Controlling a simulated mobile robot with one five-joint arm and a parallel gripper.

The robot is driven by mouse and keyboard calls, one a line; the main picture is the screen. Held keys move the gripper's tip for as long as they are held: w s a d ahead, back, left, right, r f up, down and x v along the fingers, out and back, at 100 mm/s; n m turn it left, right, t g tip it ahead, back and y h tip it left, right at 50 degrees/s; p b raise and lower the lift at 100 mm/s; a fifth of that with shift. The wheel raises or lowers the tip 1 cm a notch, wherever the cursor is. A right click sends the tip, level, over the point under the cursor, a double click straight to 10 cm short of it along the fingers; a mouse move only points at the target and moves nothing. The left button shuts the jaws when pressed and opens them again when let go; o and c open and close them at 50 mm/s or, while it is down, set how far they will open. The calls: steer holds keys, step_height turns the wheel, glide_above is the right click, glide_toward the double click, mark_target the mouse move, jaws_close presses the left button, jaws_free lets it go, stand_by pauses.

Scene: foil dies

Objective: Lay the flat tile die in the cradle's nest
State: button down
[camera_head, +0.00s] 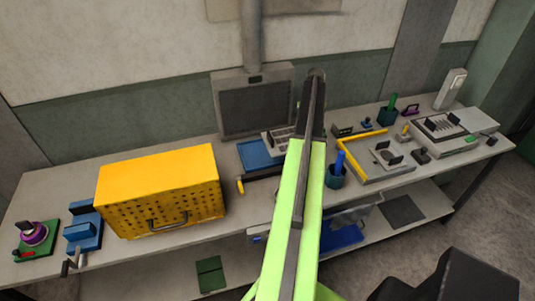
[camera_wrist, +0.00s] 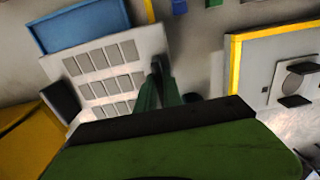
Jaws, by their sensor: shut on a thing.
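My gripper (camera_wrist: 165,92) shows in the wrist view as dark green fingers close together. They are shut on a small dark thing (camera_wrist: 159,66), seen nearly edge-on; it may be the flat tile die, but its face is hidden. In the head view my own arm hides the gripper. A pale plate with a round disc and two dark blocks (camera_wrist: 284,86), likely the cradle, lies right of the gripper and apart from it; in the head view it shows (camera_head: 381,163) inside a yellow-edged station. I cannot make out the nest clearly.
A pale tray of grey tiles (camera_wrist: 84,64) and a blue tray (camera_wrist: 75,24) lie left of the gripper. A yellow perforated box (camera_head: 160,190) stands left. A teal cup (camera_head: 335,181) with a blue rod stands by the yellow edge (camera_head: 349,164). A monitor (camera_head: 255,108) stands behind.

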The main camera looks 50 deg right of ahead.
mark_target(284, 129)
steer(key=w+a+f+b, duration=0.1)
steer(key=w+f+b, duration=0.1)
steer(key=w, duration=0.1)
steer(key=w+a+f+b, duration=0.1)
steer(key=w+f+b, duration=0.1)
steer(key=w, duration=0.1)
steer(key=w+f+b, duration=0.2)
steer(key=w, duration=0.2)
steer(key=shift+a+f+b, duration=0.4)
steer(key=shift+w+a, duration=0.1)
steer(key=shift+w, duration=0.25)
step_height(284, 129, down, 4)
steer(key=b, duration=0.4)
steer(key=shift+f, duration=0.2)
steer(key=c, duration=1.5)
jaws_free()
steer(key=shift+s+r, duration=0.1)
steer(key=shift+r, duration=0.1)
step_height(284, 129, up, 12)
steer(key=p, duration=1.2)
steer(key=shift+r, duration=0.1)
